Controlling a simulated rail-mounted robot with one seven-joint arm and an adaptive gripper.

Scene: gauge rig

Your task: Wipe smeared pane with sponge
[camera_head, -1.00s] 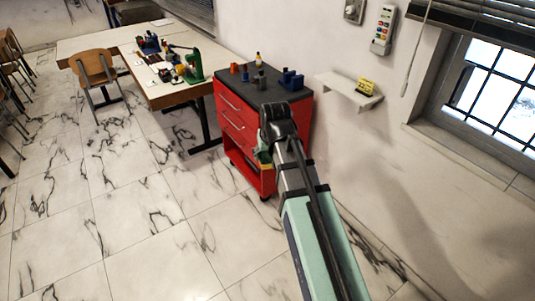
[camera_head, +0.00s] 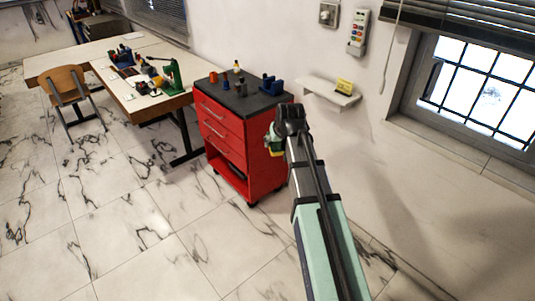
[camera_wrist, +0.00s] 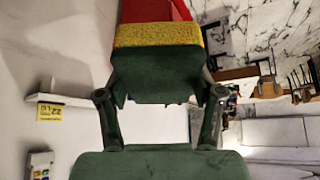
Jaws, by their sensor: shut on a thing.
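My gripper (camera_head: 275,142) is in front of the red tool cabinet in the head view, partly hidden behind my own wrist. In the wrist view, my gripper (camera_wrist: 160,95) has its two fingers on either side of a dark green and yellow sponge (camera_wrist: 157,36) and is shut on it. A little of the sponge's yellow also shows below my wrist in the head view (camera_head: 276,153). The barred window pane (camera_head: 491,92) is at the upper right, with a greyish smear near its middle. The sponge is well apart from the pane.
The red cabinet (camera_head: 232,150) has small parts on top. A control box (camera_head: 357,33) hangs above. A table (camera_head: 155,100) and chair (camera_head: 67,86) stand left. The floor in front is clear.

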